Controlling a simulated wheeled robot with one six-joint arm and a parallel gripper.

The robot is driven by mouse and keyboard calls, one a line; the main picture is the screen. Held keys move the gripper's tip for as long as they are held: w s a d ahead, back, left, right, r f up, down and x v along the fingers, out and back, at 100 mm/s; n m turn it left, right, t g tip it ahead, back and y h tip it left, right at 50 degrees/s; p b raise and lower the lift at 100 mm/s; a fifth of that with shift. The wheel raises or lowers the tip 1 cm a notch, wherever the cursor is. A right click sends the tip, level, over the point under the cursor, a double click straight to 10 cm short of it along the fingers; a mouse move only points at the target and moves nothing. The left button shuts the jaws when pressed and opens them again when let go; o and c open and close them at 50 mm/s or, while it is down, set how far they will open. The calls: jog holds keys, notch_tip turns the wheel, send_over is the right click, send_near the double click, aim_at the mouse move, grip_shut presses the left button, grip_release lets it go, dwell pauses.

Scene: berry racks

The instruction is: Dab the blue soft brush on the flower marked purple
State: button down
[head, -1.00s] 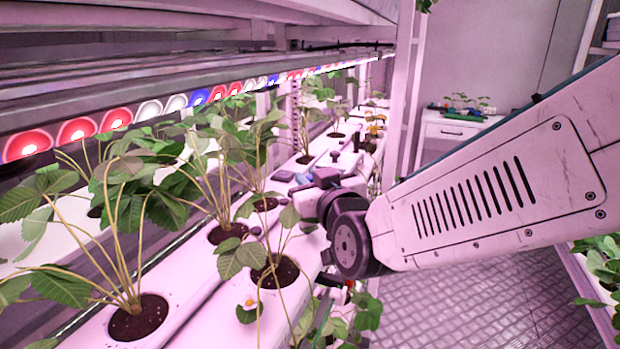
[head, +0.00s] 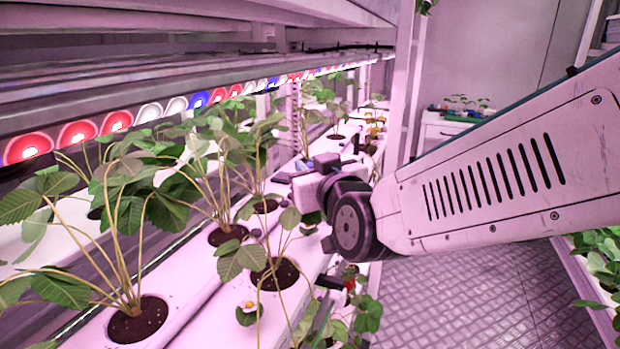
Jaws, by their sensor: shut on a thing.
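My gripper (head: 290,178) is seen from behind at the end of my arm, above the white planting channels in the head view. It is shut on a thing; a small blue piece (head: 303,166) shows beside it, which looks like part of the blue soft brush. Its bristles cannot be made out. I cannot make out a purple mark on any flower.
Leafy strawberry plants (head: 130,205) stand in pots along the channels (head: 190,275), under a shelf with a row of coloured lamps (head: 78,133). A red berry (head: 350,284) hangs below my wrist. The aisle floor (head: 460,295) at right is clear.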

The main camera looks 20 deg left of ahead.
jog(key=shift+r, duration=2.05)
